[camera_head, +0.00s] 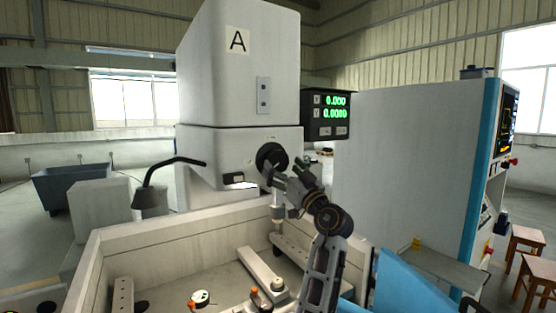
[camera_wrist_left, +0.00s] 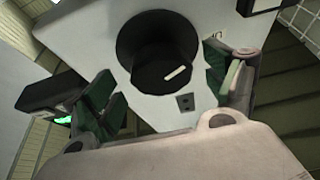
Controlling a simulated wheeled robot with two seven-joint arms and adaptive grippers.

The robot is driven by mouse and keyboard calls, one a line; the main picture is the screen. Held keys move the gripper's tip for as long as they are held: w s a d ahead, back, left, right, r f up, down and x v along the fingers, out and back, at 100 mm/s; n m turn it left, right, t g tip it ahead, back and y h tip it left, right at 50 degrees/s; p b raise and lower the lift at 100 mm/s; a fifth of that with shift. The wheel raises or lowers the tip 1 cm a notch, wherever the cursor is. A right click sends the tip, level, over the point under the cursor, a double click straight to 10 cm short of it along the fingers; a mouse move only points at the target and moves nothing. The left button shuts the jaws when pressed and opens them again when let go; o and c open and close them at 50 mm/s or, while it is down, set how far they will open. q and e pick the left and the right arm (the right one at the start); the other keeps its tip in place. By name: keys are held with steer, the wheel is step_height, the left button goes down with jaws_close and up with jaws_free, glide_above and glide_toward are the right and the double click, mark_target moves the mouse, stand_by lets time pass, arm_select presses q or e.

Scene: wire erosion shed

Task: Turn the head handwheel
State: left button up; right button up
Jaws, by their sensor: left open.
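The head handwheel (camera_head: 271,156) is a round black knob on the front of the white machine head marked A. In the left wrist view the handwheel (camera_wrist_left: 157,48) is large, with a white line on its lower right face. My left gripper (camera_head: 284,172) is right in front of it, and partly overlaps it in the head view. Its two green-padded fingers are spread apart, one to each side of the handwheel in the wrist view. I see no clear contact. My right gripper is not in view.
A readout display (camera_head: 331,115) with green digits hangs right of the head. Below is a walled work tank (camera_head: 165,237) with clamps and small parts inside. A curved black lamp (camera_head: 148,196) stands to the left. A tall control cabinet (camera_head: 415,165) stands to the right.

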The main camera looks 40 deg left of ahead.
mark_target(280, 165)
arm_select(q)
steer(key=shift+p+x, duration=0.45)
steer(key=shift+x, duration=1.1)
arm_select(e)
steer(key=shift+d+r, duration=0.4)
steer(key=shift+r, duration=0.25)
arm_select(q)
steer(key=c, duration=1)
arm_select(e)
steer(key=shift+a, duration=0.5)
